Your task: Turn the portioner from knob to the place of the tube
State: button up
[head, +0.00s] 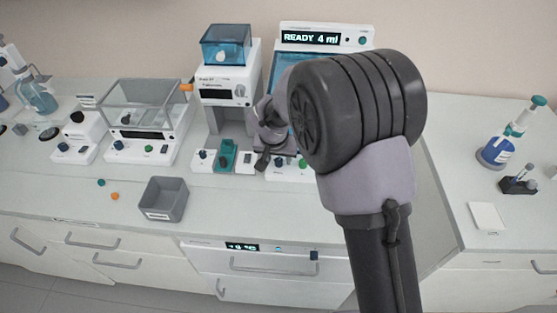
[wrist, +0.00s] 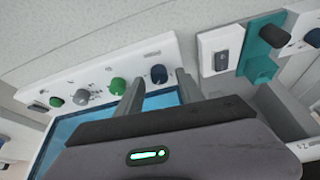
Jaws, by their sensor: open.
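A white machine with the display "READY 4 ml" (head: 310,39) stands at the back, partly behind my arm; I cannot read a name on it. Its front panel (wrist: 100,75) fills the upper left of the wrist view, above a blue surface. The panel carries a dark blue knob (wrist: 158,74), a green knob (wrist: 117,86), a grey knob (wrist: 81,97) and a dark green knob (wrist: 56,102). My gripper (wrist: 156,84) is open, with the dark blue knob between its fingers in the picture; contact cannot be told. A teal block (wrist: 262,48) with a dark knob stands right of it.
A machine with a blue hopper (head: 226,46) stands left of the display machine. A white switch box (wrist: 220,47) is beside the teal block. A grey bin (head: 164,200) stands at the front. A dark rack (head: 518,184) with a tube is far right. The front counter is mostly clear.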

jog(key=shift+w+f, duration=0.15)
jog(key=shift+f, duration=0.25)
grip_shut()
jog(key=shift+r, duration=0.1)
